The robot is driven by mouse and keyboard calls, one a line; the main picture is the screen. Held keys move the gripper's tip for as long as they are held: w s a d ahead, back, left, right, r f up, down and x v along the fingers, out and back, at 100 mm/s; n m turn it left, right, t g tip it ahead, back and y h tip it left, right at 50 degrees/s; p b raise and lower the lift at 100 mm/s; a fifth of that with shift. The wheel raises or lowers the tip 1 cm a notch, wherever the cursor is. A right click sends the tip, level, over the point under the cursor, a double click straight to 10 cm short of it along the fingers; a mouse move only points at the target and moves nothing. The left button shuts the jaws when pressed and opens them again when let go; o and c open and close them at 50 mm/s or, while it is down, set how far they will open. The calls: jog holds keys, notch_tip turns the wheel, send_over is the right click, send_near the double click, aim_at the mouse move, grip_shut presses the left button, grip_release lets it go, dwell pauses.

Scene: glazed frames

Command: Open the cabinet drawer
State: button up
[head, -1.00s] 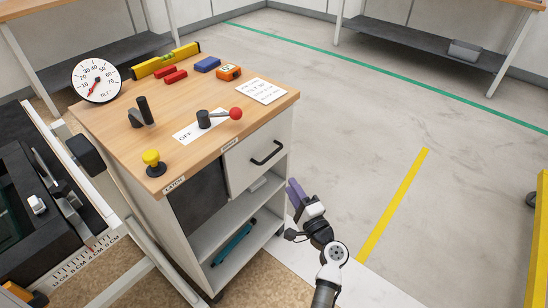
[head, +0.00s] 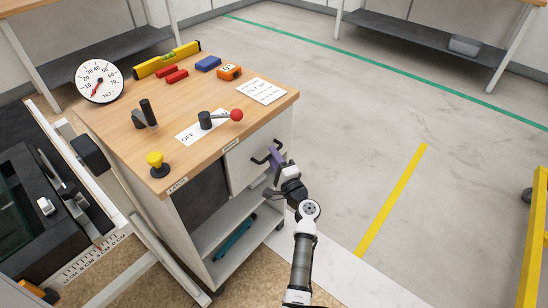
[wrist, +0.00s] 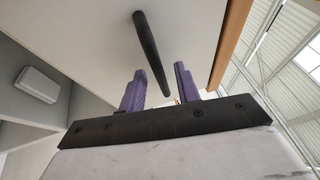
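The cabinet drawer (head: 242,172) has a white front at the upper right of the wooden-topped cabinet and looks closed. Its black bar handle (head: 259,160) shows in the head view, with its right end partly hidden by my gripper. My gripper (head: 276,156) is at the right end of the handle. In the wrist view the purple fingers of my gripper (wrist: 160,84) are apart, and the near end of the handle (wrist: 150,48) appears between them. I cannot tell whether either finger touches it.
The cabinet top (head: 205,152) carries a lever with a red ball (head: 236,115), a yellow button (head: 155,159), a dial gauge (head: 98,82) and a yellow level (head: 166,60). An open shelf (head: 232,222) lies below the drawer.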

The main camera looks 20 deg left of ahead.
grip_shut()
jog(key=shift+d, duration=0.15)
jog(key=s+d+b, duration=0.2)
jog(key=s+d, duration=0.2)
jog(key=d, duration=0.7)
jog(key=s+d+b, duration=0.2)
jog(key=s+d, duration=0.2)
jog(key=d, duration=0.7)
grip_release()
jog(key=b+v, duration=0.3)
jog(key=v, duration=1.1)
